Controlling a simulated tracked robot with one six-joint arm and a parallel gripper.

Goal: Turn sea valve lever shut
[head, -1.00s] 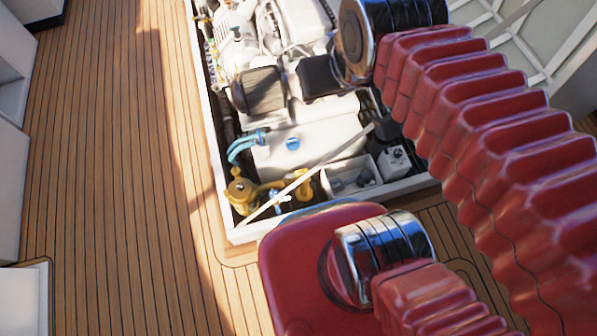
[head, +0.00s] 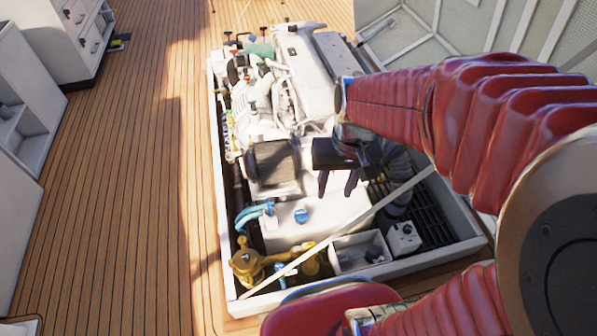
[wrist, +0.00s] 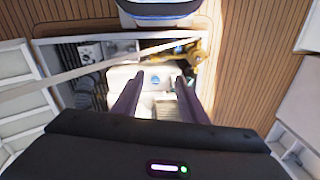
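The brass sea-valve fittings (head: 248,262) sit in the near left corner of the open engine hatch. A small pale-blue piece (head: 283,269) shows beside the brass pipe and may be the lever; its exact position is too small to tell. In the wrist view the brass fittings (wrist: 199,60) are beyond and right of my fingers. My gripper (head: 338,190) hangs over the engine bay, right of and behind the brass fittings. Its two dark fingers are apart and empty, pointing down, as the wrist view also shows (wrist: 158,84). Nothing touches the valve.
A pale strap or bar (head: 345,229) runs diagonally across the hatch, near the brass fittings. A white box (head: 347,262) and a white tank with a blue cap (head: 302,216) are close by. The white hatch rim (head: 222,245) is raised. Plank deck (head: 120,210) is clear on the left.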

